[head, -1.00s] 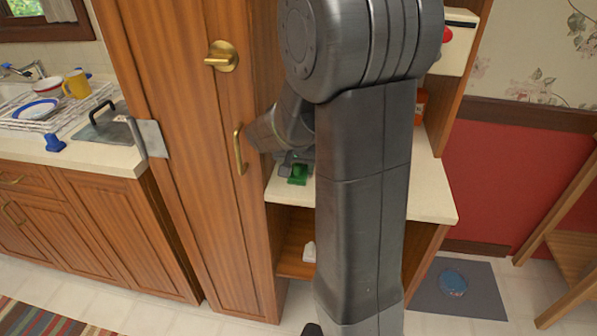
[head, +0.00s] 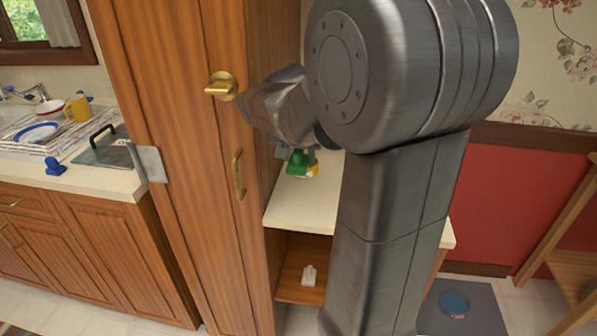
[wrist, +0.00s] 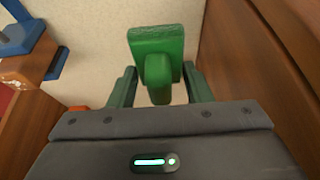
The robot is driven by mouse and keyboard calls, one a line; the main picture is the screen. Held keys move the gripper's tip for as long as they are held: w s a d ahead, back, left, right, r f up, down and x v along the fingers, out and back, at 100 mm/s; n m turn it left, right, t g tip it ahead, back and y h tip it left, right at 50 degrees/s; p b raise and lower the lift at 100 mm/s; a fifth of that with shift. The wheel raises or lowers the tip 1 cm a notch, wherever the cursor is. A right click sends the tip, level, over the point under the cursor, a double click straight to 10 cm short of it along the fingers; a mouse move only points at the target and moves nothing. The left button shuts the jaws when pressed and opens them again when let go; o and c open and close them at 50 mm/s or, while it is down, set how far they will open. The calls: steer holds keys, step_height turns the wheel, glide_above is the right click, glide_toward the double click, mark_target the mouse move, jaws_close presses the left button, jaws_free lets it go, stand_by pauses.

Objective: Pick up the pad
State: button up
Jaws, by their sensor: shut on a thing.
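The green pad (wrist: 155,45) is in the wrist view, a flat block with a rounded grip (wrist: 158,80) below it. My gripper (wrist: 159,90) is shut on the pad, with its dark green fingers on either side of the grip. In the head view a small patch of green (head: 298,160) shows at my gripper, over the cream shelf top beside the tall cabinet. My arm hides most of the gripper there.
The cream shelf top (head: 290,208) lies below, with a small yellow thing (head: 313,171) on it. The tall wooden cabinet (head: 185,170) stands close on the left. A white object (head: 309,276) sits on the lower shelf. A blue object (wrist: 18,36) shows in the wrist view.

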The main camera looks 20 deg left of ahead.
steer(key=s+d+b, duration=0.1)
steer(key=d, duration=1.8)
steer(key=shift+d, duration=0.3)
steer(key=shift+r, duration=0.1)
